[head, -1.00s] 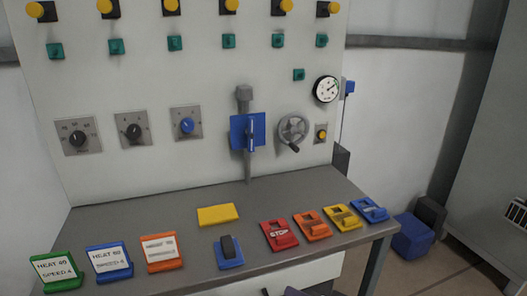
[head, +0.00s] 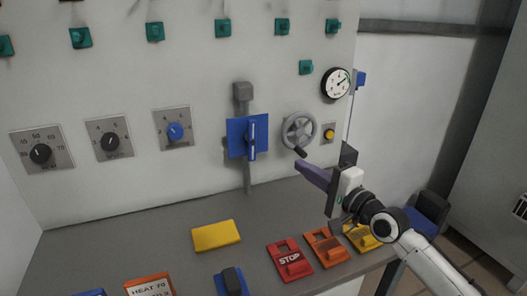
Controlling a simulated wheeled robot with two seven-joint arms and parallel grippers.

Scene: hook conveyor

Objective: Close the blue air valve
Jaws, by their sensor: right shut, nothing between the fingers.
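The blue air valve shows on the panel as a blue plate (head: 236,138) with an upright blue lever (head: 251,143), mounted on a vertical grey pipe (head: 247,176). My right gripper (head: 303,168) comes in from the right over the table, with its purple fingers together and empty. Its tips point left toward the panel, to the right of and lower than the blue lever, and apart from it. They appear just under the dark knob of the handwheel; the depth gap is hard to judge. My left gripper is not in view.
A grey handwheel (head: 299,131) sits between the valve and a yellow button (head: 329,134). A round gauge (head: 336,83) is above. The table (head: 115,240) bears a yellow block (head: 216,235), a red STOP holder (head: 290,260), an orange one (head: 326,247) and others.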

